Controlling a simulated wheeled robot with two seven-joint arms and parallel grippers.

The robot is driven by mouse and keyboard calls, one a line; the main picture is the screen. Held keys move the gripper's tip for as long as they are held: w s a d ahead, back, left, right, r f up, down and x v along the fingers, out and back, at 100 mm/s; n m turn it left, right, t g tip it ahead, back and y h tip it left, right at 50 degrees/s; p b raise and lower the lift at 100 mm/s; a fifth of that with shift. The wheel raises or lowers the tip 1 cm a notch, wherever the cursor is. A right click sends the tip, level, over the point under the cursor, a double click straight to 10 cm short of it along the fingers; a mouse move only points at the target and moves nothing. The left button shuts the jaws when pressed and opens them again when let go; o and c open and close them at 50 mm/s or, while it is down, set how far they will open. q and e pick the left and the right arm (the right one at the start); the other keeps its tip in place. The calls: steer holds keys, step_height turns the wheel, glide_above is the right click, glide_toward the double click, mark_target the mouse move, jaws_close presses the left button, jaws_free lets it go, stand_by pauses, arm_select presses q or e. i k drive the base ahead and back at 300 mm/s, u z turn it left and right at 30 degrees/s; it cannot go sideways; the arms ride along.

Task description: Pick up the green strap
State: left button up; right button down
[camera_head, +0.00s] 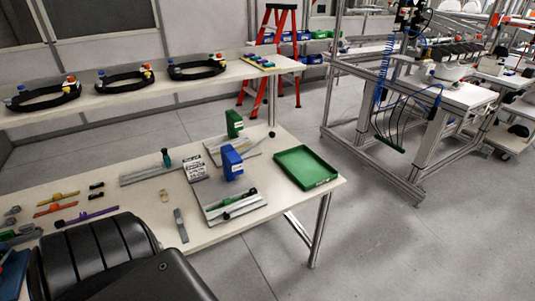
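A narrow green strip with dark ends, which looks like the green strap (238,203), lies on a grey fixture plate (215,211) below a blue clamp block (231,161). It is small, and I cannot tell how it is held there. A yellow strap (60,196), an orange strap (55,208) and a purple strap (86,217) lie at the left of the table. A small greenish piece (27,229) shows near the left edge, too small to identify. Neither of my grippers is in view.
The worktable (275,216) also bears a green tray (306,167), empty, a green clamp block (234,123) and a grey tool (181,225). Black headbands (125,80) stand on the rear shelf (215,78). A metal frame (372,165) stands at right, with open floor before it.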

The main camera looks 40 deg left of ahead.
mark_target(226, 202)
steer(key=z, duration=0.05)
steer(key=i, duration=3)
steer(key=u, duration=3.85)
steer(key=i, duration=0.55)
steer(key=u, duration=0.15)
